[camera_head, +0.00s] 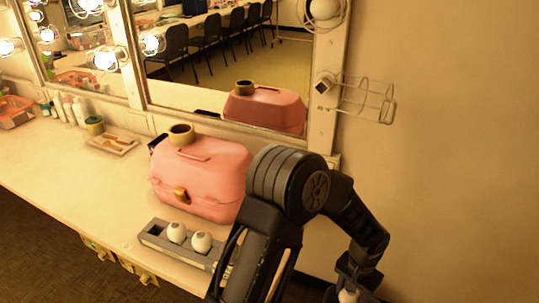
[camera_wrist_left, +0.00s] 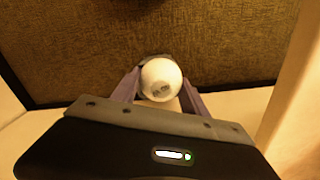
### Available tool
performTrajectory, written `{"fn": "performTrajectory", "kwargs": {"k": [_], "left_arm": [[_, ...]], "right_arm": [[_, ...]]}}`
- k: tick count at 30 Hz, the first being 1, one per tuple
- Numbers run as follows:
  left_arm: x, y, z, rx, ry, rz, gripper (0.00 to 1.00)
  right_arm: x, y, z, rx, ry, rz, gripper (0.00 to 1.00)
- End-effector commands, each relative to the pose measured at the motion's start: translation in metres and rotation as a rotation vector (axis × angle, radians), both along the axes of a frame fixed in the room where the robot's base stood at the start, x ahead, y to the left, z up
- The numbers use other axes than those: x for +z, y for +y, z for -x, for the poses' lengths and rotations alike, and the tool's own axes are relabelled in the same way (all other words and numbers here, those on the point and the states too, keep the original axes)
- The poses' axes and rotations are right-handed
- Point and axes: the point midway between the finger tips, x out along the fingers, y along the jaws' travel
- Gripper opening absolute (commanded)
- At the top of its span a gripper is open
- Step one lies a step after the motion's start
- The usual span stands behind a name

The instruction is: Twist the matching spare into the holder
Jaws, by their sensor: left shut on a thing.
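My left gripper (camera_wrist_left: 160,88) is shut on a white round bulb (camera_wrist_left: 162,79), with a finger on each side. The bulb has small dark print on its face, too small to read. In the head view this bulb (camera_head: 348,296) shows at the bottom edge, low and right of the counter. A holder (camera_head: 324,85) on the mirror frame has a dark square opening and a wire cage (camera_head: 368,99) beside it; no bulb shows in it. Two white spare bulbs (camera_head: 176,232) (camera_head: 201,242) stand in a grey tray (camera_head: 155,236), partly hidden by my arm. My right gripper is out of view.
A pink case (camera_head: 205,175) with a tape roll (camera_head: 181,134) on top stands on the counter (camera_head: 90,190), behind the tray. Lit bulbs (camera_head: 105,59) line the mirror (camera_head: 215,60). A caged globe (camera_head: 325,10) is above the holder. The wall (camera_head: 460,140) at right is bare.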

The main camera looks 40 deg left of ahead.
Motion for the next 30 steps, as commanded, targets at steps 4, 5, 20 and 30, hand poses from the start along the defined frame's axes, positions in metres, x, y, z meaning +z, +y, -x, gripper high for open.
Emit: {"fn": "performTrajectory", "kwargs": {"k": [4,5,20,30], "left_arm": [[0.0,0.0,0.0,0.0,0.0,0.0,0.23],[0.0,0.0,0.0,0.0,0.0,0.0,0.23],[-0.021,-0.017,-0.012,-0.041,-0.066,0.007,0.23],[-0.05,-0.061,-0.052,-0.15,-0.334,0.053,0.23]], "right_arm": [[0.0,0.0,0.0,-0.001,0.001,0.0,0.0],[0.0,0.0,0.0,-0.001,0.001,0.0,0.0],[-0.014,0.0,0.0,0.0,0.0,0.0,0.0],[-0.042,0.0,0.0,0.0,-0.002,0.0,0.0]]}}
